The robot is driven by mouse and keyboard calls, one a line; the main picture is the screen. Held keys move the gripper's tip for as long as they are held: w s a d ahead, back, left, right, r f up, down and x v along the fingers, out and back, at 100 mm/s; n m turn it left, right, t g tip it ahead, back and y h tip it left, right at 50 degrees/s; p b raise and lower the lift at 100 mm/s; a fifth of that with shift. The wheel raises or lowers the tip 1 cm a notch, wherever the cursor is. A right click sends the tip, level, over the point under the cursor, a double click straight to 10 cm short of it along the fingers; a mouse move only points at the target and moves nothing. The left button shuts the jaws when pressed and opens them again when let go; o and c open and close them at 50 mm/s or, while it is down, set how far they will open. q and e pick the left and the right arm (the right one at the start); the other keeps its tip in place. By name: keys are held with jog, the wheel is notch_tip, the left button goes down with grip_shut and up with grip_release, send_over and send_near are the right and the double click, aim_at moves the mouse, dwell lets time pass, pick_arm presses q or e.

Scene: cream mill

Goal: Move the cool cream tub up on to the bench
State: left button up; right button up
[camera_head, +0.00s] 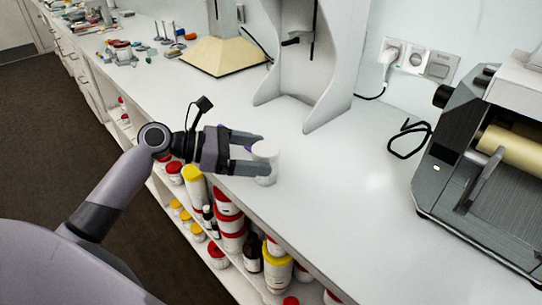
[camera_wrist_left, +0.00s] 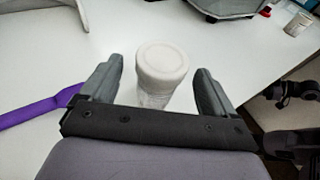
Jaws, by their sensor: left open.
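A small white tub (camera_head: 265,152) with a round white lid stands upright on the pale bench top (camera_head: 350,205), near its front edge. It also shows in the left wrist view (camera_wrist_left: 161,66), where its lower body looks paler or translucent. No readable label shows, so I cannot tell whether it is the cool cream tub. My left gripper (camera_head: 254,154) is open, with one finger on each side of the tub. In the left wrist view (camera_wrist_left: 160,85) gaps show between both fingers and the tub.
Shelves below the bench hold several tubs with red or yellow lids (camera_head: 277,265). A roller mill (camera_head: 490,150) stands at the right; a white stand (camera_head: 310,70) is behind the tub. A purple strip (camera_wrist_left: 40,108) lies beside the gripper. Bench space right of the tub is clear.

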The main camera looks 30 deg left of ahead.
pick_arm(q)
jog(key=v, duration=0.7)
jog(key=shift+s+r, duration=0.15)
jog(key=shift+s, duration=0.05)
jog(key=shift+a, duration=0.25)
